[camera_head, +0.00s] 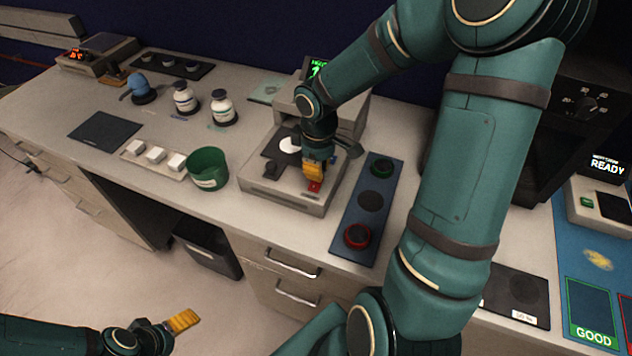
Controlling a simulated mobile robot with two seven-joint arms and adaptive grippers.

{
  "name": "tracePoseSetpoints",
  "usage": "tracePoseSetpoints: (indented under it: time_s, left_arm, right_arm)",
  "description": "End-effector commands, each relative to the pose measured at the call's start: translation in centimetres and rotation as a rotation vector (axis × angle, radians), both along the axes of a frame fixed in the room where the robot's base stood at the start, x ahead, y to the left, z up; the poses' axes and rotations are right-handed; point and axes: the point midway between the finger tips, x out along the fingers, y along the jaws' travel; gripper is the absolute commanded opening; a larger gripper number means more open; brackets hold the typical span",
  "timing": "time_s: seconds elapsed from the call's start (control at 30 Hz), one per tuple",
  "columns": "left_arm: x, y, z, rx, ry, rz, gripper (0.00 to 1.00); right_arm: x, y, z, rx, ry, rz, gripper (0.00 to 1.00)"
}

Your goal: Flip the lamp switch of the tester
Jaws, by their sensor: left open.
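The tester (282,196) is a beige machine on the bench with a raised rear housing and a dark plate bearing a white disc (289,145). A small red part (314,187), which looks like the lamp switch, sits on its front right deck. My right gripper (313,176) points down with its yellow fingers just above or touching the red part; I cannot tell which. The fingers overlap and their gap is hidden. My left gripper (184,320) is low at the bottom left, in front of the bench, open and away from the tester.
A blue-grey tray (347,222) with green and red rings lies right of the tester. A green cup (208,168) and white blocks (155,154) stand left. White bottles (222,107) are behind them. My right arm hides part of the right side.

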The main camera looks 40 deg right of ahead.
Motion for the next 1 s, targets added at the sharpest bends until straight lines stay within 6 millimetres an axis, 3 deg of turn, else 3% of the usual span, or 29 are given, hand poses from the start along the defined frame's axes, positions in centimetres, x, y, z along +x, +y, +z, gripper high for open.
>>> tracePoseSetpoints:
  time_s: [1.0]
  left_arm:
    - [0.0, 0.0, -1.2, 0.000, 0.000, 0.000, 0.84]
  right_arm:
    - [0.0, 0.0, -1.4, 0.000, 0.000, 0.000, 0.00]
